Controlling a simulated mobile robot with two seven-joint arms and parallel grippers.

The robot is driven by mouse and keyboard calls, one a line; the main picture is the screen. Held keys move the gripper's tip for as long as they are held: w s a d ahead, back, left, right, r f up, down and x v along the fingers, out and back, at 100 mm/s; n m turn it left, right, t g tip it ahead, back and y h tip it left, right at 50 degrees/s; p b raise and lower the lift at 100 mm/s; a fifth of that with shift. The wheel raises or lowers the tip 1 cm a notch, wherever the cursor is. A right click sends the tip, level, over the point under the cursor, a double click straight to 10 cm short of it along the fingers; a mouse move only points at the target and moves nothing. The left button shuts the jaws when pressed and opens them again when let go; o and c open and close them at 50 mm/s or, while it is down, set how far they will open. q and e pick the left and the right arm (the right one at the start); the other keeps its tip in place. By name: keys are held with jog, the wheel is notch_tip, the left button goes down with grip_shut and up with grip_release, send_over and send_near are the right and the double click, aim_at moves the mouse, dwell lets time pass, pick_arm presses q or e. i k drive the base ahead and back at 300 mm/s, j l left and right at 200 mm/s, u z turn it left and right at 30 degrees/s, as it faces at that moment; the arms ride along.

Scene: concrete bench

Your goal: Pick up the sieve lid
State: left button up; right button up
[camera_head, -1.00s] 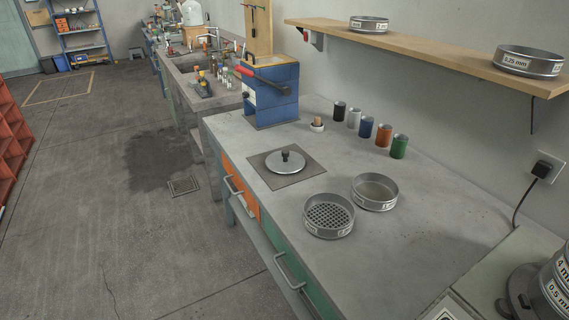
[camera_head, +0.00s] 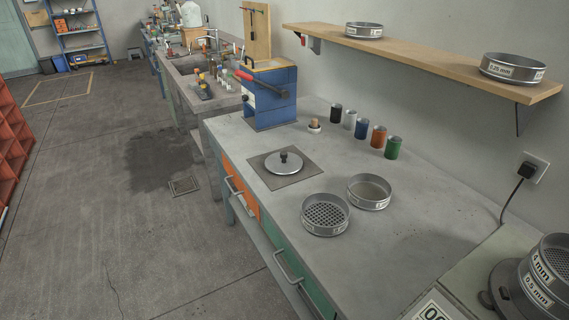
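The sieve lid (camera_head: 283,163) is a round silver disc with a dark knob on top. It lies flat on a dark square mat (camera_head: 287,180) on the concrete bench (camera_head: 345,244), left of two sieves. Neither of my grippers shows in the head view.
A coarse-mesh sieve (camera_head: 325,214) and a finer sieve (camera_head: 368,192) stand right of the lid. A blue machine with a red handle (camera_head: 270,97) stands behind it. Several coloured cylinders (camera_head: 361,129) line the wall. A shelf (camera_head: 430,61) overhangs the back.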

aim_at(283, 162)
jog(key=i+j+z, duration=0.1)
jog(key=z, duration=0.75)
jog(key=i+j+z, duration=0.1)
jog(key=j+z, duration=0.9)
jog(key=j, duration=0.7)
jog(key=k+j, duration=0.1)
jog(key=j, duration=0.75)
jog(key=j+z, duration=0.1)
jog(key=j, duration=0.75)
jog(key=k, duration=0.05)
